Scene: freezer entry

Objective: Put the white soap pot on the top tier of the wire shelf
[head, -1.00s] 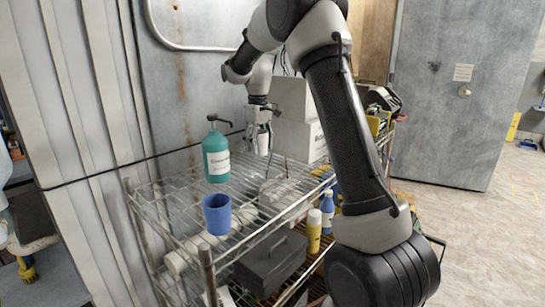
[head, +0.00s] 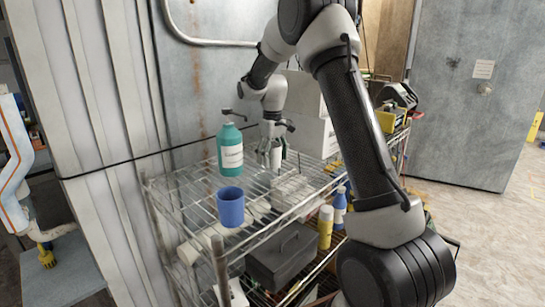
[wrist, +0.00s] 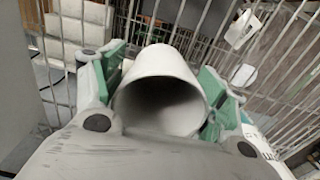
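The white soap pot (head: 276,157) is between the fingers of my gripper (head: 274,150) in the head view, over the back right of the top tier of the wire shelf (head: 188,178). In the wrist view the pot (wrist: 162,92) is a white cylinder with its open end towards the camera. The green finger pads of my gripper (wrist: 160,85) close on it from both sides. Wire bars show close behind the pot. I cannot tell whether its base touches the wires.
A teal pump bottle (head: 230,152) and a blue cup (head: 230,207) stand left of my gripper on the top tier. Large white boxes (head: 305,100) stand right behind it. A dark grey box (head: 287,255), a yellow can (head: 325,228) and a blue bottle (head: 340,208) are below.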

